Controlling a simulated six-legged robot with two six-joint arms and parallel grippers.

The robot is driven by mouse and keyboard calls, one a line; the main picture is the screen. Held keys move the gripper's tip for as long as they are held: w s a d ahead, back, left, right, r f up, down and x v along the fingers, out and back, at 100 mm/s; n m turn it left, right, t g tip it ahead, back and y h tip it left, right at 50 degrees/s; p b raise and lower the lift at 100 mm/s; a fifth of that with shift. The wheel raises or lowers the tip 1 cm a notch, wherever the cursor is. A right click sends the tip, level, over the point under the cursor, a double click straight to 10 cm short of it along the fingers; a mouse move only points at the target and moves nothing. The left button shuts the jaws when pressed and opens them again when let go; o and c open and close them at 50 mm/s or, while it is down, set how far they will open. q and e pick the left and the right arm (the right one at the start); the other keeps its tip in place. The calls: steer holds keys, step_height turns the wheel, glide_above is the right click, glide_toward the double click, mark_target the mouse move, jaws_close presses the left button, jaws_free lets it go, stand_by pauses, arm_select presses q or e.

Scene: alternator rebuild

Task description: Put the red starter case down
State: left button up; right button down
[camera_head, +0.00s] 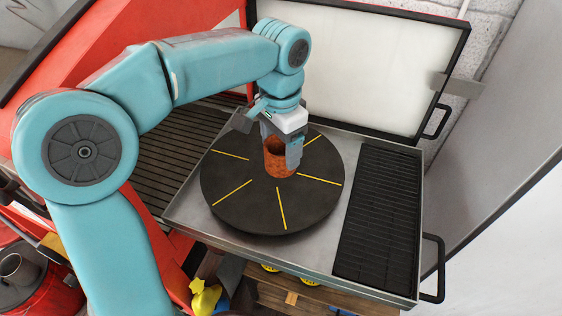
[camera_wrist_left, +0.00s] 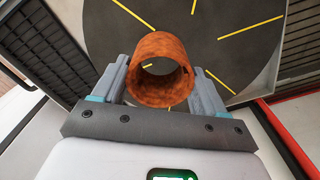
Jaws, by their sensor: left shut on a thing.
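The red starter case (camera_head: 274,165) is a short, hollow, rusty orange-red cylinder, standing upright over the middle of a round black turntable (camera_head: 232,205) with yellow lines. My left gripper (camera_head: 281,150) points down from above and is shut on the case. In the left wrist view the case (camera_wrist_left: 163,95) sits between both fingers, its open end toward the camera, with the dark disc (camera_wrist_left: 215,62) beyond it. I cannot tell whether the case's bottom touches the disc. My right gripper is not in view.
The turntable sits in a metal tray (camera_head: 315,247) with a black ribbed mat (camera_head: 380,220) at right. A white panel in a black frame (camera_head: 360,65) stands behind. A red bucket (camera_head: 50,297) is at lower left. The disc around the case is clear.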

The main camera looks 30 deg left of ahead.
arm_select(q)
steer(key=shift+w+a+f, duration=0.1)
steer(key=shift+w+f, duration=0.05)
steer(key=shift+f, duration=0.25)
steer(key=f, duration=0.3)
steer(key=shift+s+f, duration=0.2)
steer(key=shift+f, duration=0.2)
steer(key=shift+w+f, duration=0.15)
steer(key=shift+s, duration=0.25)
steer(key=shift+b, duration=0.3)
steer(key=o, duration=1.7)
steer(key=shift+w+f, duration=0.15)
steer(key=shift+c, duration=0.2)
